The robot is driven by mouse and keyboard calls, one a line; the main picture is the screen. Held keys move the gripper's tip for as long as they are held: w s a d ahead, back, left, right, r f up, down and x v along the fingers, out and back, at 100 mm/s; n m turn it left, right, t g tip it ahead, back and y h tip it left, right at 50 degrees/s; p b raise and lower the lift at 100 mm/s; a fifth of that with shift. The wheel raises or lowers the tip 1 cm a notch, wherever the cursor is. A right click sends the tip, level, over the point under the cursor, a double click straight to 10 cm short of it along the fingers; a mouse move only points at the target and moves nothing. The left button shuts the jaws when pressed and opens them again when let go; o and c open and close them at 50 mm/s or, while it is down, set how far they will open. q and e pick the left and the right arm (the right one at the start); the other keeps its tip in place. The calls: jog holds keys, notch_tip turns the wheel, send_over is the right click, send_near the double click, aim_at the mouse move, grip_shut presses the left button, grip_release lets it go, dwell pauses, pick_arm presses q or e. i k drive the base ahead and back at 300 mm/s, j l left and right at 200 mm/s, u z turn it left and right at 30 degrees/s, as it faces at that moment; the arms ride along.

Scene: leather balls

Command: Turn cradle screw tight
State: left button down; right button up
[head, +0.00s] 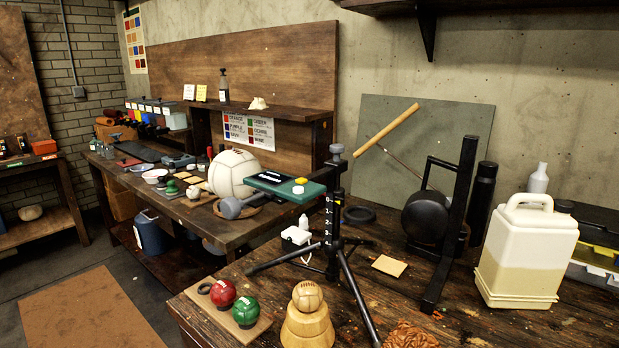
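I cannot tell for certain which part is the cradle screw. A black tripod stand (331,215) with white marks on its column stands on the near bench. It has a grey knob (337,149) at its top. Whether any screw is tight cannot be seen. Neither of my grippers shows in this view.
On the near bench (385,290), a red ball (223,293) and a green ball (246,311) sit on a board, and a tan ball (307,296) rests on a wooden stand. A white jug (525,255) stands at right. A large white ball (236,173) is on the far bench.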

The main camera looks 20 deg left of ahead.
aim_at(231, 208)
jog(key=j+u, duration=0.2)
jog(key=u, duration=0.25)
jog(key=j+u, duration=0.2)
jog(key=u, duration=0.2)
